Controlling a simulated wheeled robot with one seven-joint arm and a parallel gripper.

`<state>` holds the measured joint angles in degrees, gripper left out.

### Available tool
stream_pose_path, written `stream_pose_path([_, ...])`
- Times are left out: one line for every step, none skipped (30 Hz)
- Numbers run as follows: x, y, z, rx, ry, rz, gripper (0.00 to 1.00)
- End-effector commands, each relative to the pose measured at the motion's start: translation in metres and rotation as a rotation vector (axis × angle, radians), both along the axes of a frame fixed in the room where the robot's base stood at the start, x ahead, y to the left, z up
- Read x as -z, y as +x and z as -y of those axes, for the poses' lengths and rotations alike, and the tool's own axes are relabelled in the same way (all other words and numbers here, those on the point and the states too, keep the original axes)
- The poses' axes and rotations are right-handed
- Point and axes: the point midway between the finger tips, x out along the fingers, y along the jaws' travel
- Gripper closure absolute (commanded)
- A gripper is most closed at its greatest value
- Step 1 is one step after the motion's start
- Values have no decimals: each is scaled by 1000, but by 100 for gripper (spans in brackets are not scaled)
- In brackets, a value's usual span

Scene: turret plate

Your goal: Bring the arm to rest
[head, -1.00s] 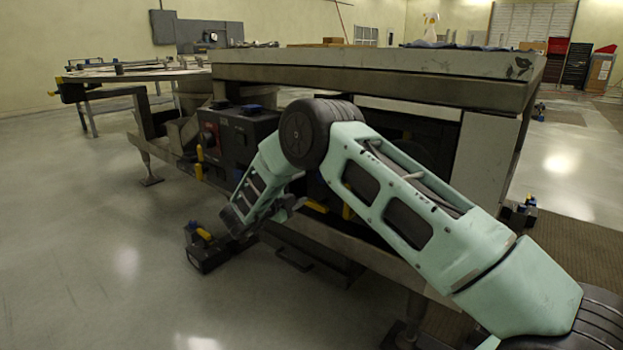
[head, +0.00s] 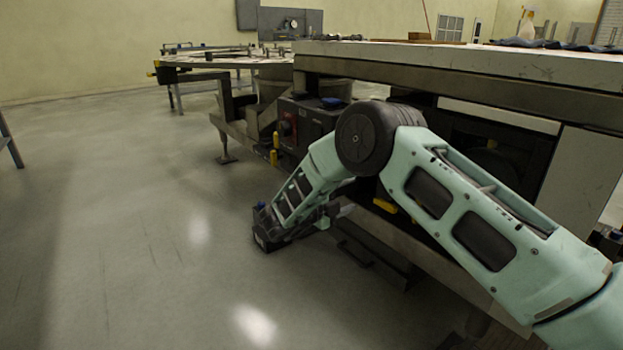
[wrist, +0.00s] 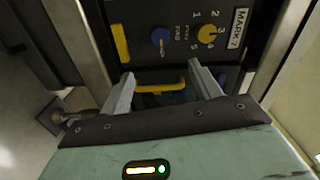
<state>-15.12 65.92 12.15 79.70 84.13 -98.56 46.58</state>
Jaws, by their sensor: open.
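My arm (head: 462,200) reaches in from the right, bends at a dark elbow joint and slopes down in front of the heavy workbench. My gripper (wrist: 163,88) is open in the wrist view, its two pale fingers apart, and I see nothing held. Past the fingers is a dark control panel with a blue knob (wrist: 161,37), a yellow numbered dial (wrist: 209,36) and a "MARK 7" label. A yellow handle (wrist: 162,88) shows between the fingers; I cannot tell whether they touch it. In the head view the gripper is small and partly hidden by my wrist.
The workbench (head: 440,60) stands close behind my arm. A red-and-black control unit (head: 290,122) sits under the bench. The floor at left is clear; a round plate table stands farther back.

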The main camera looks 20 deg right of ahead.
Motion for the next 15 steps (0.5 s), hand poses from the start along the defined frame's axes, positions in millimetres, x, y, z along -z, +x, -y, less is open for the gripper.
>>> stream_pose_path([0,0,0,-2,0,0,37])
stream_pose_path([-1,1,-1,-8,3,-2,37])
stream_pose_path([-4,3,-3,-26,8,-7,37])
stream_pose_path([-6,6,-6,-49,16,-13,37])
stream_pose_path([-10,10,-10,-82,26,-20,37])
stream_pose_path([-16,16,-18,-139,42,-38,37])
stream_pose_path([-21,21,-25,-194,56,-54,37])
stream_pose_path([-27,26,-34,-259,70,-75,37])
stream_pose_path([-37,33,-50,-359,87,-109,37])
stream_pose_path([-44,37,-64,-442,96,-139,37])
stream_pose_path([-52,40,-79,-529,104,-172,37])
stream_pose_path([-61,41,-101,-648,107,-220,37])
stream_pose_path([-68,39,-117,-737,105,-257,37])
stream_pose_path([-74,36,-134,-825,100,-297,37])
stream_pose_path([-82,29,-156,-941,87,-351,37])
